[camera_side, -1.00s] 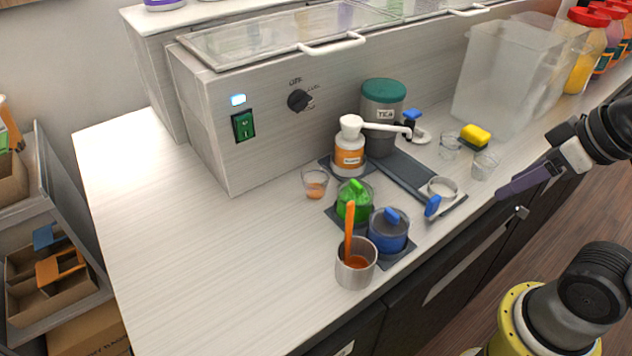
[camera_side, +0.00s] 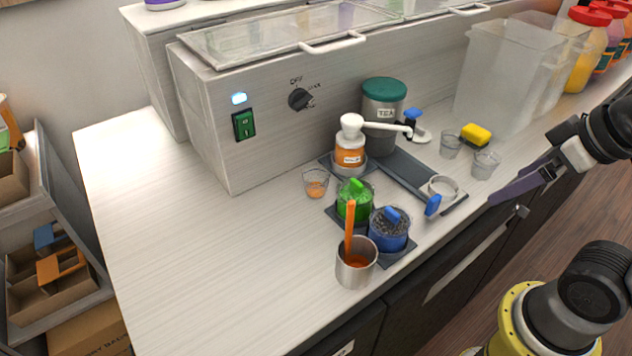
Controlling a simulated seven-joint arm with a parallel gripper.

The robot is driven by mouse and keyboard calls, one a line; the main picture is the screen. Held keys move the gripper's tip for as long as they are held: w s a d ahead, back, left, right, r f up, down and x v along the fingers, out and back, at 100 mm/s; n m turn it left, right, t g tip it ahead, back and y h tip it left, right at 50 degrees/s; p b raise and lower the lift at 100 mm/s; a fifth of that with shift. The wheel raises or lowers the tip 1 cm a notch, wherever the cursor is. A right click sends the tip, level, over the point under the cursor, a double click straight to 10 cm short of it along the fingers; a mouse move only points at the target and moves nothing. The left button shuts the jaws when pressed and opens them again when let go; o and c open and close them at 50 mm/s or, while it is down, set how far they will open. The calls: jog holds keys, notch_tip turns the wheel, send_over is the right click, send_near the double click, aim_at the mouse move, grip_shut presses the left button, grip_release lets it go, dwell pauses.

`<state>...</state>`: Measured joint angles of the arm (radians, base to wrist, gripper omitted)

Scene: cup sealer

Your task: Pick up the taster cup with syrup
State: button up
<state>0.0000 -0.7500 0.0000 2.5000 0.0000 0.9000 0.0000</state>
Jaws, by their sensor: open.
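A small clear taster cup with orange syrup (camera_side: 316,186) in its bottom stands upright on the white counter, left of the pump bottle. Two other clear cups, one (camera_side: 450,146) and another (camera_side: 486,163), stand at the right near the yellow sponge; they look empty. My gripper (camera_side: 498,194) is at the right, over the counter's front edge, its dark purple fingers pointing left. It is open and holds nothing. It is well apart from the syrup cup and closer to the two empty cups.
The white pump bottle (camera_side: 350,150), tea canister (camera_side: 383,108), green jar (camera_side: 354,203), blue jar (camera_side: 388,232) and metal cup with orange handle (camera_side: 356,266) crowd the middle. A yellow sponge (camera_side: 476,134) and clear bins (camera_side: 507,80) are at the right. The left counter is clear.

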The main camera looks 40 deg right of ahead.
jog(key=w+a+r+n+y, duration=0.2)
jog(key=w+a+r+n, duration=0.1)
jog(key=w+r+n, duration=0.35)
jog(key=n+g+y, duration=0.2)
jog(key=n+g, duration=0.2)
jog(key=n, duration=0.3)
send_over(307, 192)
jog(key=s+d, duration=0.1)
jog(key=d, duration=0.3)
notch_tip(307, 192, down, 10)
jog(key=shift+s+d+f, duration=0.1)
jog(key=shift+s+d, duration=0.05)
jog(key=shift+w+x, duration=0.15)
jog(key=shift+x, duration=1.5)
jog(key=shift+w+x, duration=0.1)
jog(key=shift+x, duration=1.5)
jog(key=shift+c, duration=0.3)
